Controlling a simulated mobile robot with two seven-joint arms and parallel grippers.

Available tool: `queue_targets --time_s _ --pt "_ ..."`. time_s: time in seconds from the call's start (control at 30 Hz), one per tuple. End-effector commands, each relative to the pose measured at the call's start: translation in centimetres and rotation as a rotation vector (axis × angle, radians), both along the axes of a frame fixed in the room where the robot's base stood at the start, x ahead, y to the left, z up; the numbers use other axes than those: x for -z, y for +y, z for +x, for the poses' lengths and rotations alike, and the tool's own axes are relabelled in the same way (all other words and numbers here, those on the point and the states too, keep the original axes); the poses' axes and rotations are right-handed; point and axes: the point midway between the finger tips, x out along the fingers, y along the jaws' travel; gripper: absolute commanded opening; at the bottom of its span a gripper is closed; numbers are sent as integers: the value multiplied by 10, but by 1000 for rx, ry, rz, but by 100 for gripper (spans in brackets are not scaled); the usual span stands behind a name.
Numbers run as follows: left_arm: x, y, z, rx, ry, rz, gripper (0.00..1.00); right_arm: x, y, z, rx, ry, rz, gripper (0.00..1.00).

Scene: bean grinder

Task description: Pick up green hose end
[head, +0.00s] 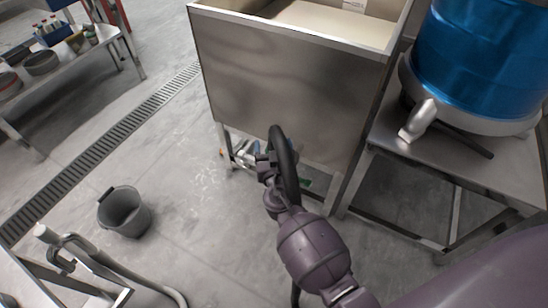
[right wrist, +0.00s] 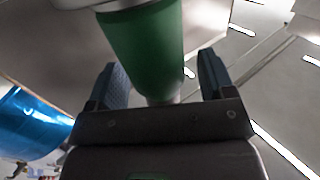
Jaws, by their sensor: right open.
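The green hose end (right wrist: 145,45) is large in the right wrist view, a green cylinder with a pale collar above it and a narrower pale part below. It lies between the two dark fingers of my right gripper (right wrist: 163,80). The fingers are open, with a visible gap on the right side; I cannot tell whether the left finger touches it. In the head view my right gripper (head: 266,163) is low in front of the steel tub, beside a black hose loop (head: 286,160). The hose end cannot be clearly made out there. My left gripper is out of view.
The steel tub (head: 285,85) stands on legs just beyond my right gripper. A blue drum (head: 480,60) sits on a steel stand (head: 500,175) at right. A grey bucket (head: 124,212) stands on the floor at left, near a drain grate (head: 110,145). Floor between is open.

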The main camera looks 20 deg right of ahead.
Motion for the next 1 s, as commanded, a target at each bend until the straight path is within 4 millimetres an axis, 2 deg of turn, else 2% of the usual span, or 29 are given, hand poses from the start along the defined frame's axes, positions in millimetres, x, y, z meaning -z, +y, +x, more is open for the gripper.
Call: queue_targets --time_s 0.13,0.6,0.63,1.0 --pt "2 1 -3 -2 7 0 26 0 0 0 0 1 0 74" --pt "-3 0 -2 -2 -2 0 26 0 0 0 0 0 0 2" --pt "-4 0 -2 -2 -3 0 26 0 0 0 0 0 0 0" --pt "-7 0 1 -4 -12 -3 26 -6 -1 2 0 -5 0 0"
